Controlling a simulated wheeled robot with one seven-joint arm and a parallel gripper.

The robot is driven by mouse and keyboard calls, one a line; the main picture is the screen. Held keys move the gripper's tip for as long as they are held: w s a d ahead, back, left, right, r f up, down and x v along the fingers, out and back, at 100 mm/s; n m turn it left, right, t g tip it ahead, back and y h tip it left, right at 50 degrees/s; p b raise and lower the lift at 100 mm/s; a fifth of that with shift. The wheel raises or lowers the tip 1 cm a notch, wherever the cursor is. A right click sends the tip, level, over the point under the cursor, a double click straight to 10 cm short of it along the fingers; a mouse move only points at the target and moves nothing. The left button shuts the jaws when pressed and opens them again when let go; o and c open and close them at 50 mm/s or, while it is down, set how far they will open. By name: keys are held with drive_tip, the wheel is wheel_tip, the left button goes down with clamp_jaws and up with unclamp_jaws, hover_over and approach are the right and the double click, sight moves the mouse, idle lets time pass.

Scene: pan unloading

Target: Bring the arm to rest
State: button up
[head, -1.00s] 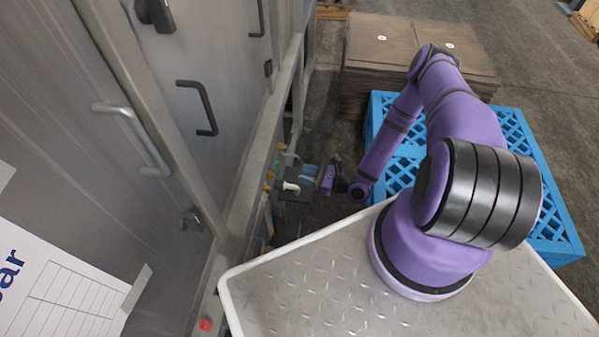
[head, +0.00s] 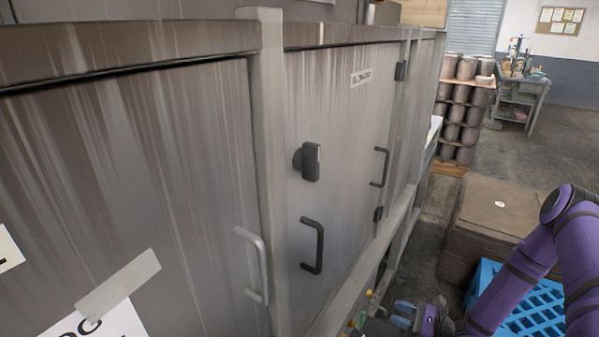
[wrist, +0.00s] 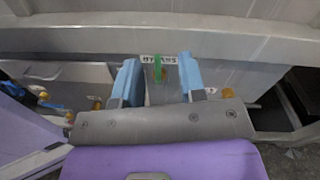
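My gripper (head: 404,314) is low at the bottom edge of the head view, beside the foot of the grey metal cabinet. My purple arm reaches down to it from the right. In the wrist view the two blue fingers of my gripper (wrist: 159,78) stand well apart. Nothing is clasped between them. A small green piece and a printed label show behind the gap, on or near a grey panel. Most of my arm's base is out of the head view.
The grey cabinet (head: 345,130) with handles fills the left and middle. A blue plastic pallet (head: 535,312) lies under my arm, with a brown stack (head: 500,215) behind it. Stacked cylinders (head: 465,105) and a workbench (head: 528,90) stand farther back. Open floor lies at right.

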drive_tip(key=s+a+r+n+g+h, duration=0.1)
drive_tip(key=s+r+n+g+h, duration=0.15)
drive_tip(key=r+n+g, duration=0.95)
drive_tip(key=s+a+r+n+t+h, duration=0.1)
drive_tip(key=r+n+h, duration=0.3)
drive_tip(key=r, duration=1.8)
drive_tip(key=s+d+r+n+t+h, duration=0.2)
drive_tip(key=s+r+n+t+h, duration=0.3)
drive_tip(key=s+r, duration=1.5)
drive_tip(key=shift+d+r+n+t+h, duration=0.4)
drive_tip(key=shift+r+t+h, duration=0.65)
drive_tip(key=shift+h, duration=1.1)
